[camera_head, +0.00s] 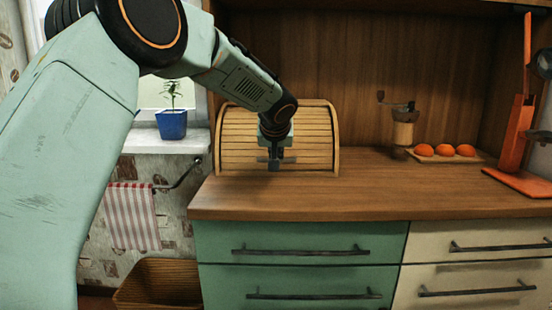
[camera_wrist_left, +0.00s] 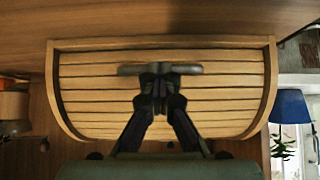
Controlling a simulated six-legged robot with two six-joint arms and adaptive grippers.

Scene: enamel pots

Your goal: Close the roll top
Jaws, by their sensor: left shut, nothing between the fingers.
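The bread box (camera_head: 312,142) stands on the counter, with its wooden slatted roll top (camera_head: 240,130) facing me. The slats cover the front that I can see, down close to the counter, and no dark opening shows. In the left wrist view the slats of the roll top (camera_wrist_left: 95,88) fill the frame of the box. A grey bar handle (camera_wrist_left: 188,69) runs across the slats near the counter side. My left gripper (camera_head: 274,164) is shut and empty at the handle, with its fingertips (camera_wrist_left: 160,70) over the middle of the bar. I cannot tell whether they touch it. My right gripper is out of view.
The wooden counter (camera_head: 380,195) is clear in front of the box. A coffee grinder (camera_head: 403,130), a board with orange fruits (camera_head: 446,150) and an orange stand (camera_head: 515,150) are to the right. A blue plant pot (camera_head: 171,125) sits on the windowsill at left.

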